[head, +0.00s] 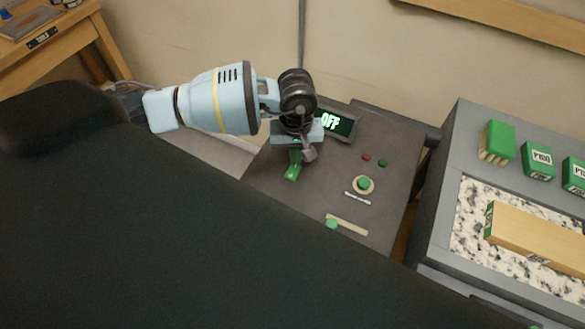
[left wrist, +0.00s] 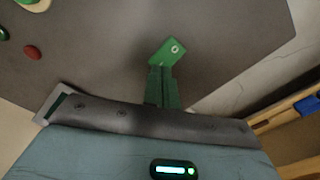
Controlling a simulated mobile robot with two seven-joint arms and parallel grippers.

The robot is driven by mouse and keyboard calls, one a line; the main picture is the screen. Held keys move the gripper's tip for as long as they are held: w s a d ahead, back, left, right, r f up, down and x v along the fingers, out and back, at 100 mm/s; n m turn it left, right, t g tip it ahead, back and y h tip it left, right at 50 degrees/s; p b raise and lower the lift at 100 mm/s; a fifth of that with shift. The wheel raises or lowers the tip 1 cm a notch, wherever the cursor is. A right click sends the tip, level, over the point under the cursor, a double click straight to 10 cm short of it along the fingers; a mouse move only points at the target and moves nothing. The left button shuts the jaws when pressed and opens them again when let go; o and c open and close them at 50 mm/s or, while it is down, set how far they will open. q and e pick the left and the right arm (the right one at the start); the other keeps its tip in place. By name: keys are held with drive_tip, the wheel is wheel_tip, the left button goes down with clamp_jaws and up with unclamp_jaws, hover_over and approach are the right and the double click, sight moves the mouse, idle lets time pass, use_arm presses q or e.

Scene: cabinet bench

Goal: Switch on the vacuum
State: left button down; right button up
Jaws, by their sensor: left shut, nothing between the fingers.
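A dark grey control panel (head: 270,192) carries a display (head: 335,122) that reads OFF in green. On it are a small red button (head: 366,157), a small green button (head: 382,163) and a larger green button (head: 364,184) on a pale ring. My left gripper (head: 295,160) is shut and points down over the panel's left part. In the left wrist view its green fingers (left wrist: 162,80) are together. A brighter green piece (left wrist: 167,52) with a pale ring mark shows at their tips; I cannot tell whether they touch it. My right gripper is out of view.
A pale strip (head: 347,225) with a green knob (head: 332,224) lies near the panel's front. A grey bench (head: 450,180) at right holds green blocks (head: 498,142) and a long wooden block (head: 530,238). A wooden table (head: 60,55) stands at far left.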

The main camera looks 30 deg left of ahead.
use_arm(q)
drive_tip(key=shift+f, duration=0.55)
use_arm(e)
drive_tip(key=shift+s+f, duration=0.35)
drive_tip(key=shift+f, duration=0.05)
use_arm(q)
drive_tip(key=shift+f+b, duration=0.45)
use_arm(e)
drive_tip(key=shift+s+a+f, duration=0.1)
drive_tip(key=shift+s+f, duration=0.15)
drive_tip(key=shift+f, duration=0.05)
use_arm(q)
drive_tip(key=shift+r, duration=0.15)
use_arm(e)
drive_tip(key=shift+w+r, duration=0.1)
use_arm(q)
drive_tip(key=shift+r+p, duration=0.65)
drive_tip(key=shift+r, duration=0.8)
drive_tip(key=shift+r+p, duration=0.7)
drive_tip(key=shift+r, duration=1.3)
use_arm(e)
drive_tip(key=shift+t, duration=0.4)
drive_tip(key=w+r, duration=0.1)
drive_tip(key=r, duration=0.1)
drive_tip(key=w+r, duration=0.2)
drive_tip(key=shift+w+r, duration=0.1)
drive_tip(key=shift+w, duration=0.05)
use_arm(q)
drive_tip(key=shift+f, duration=0.1)
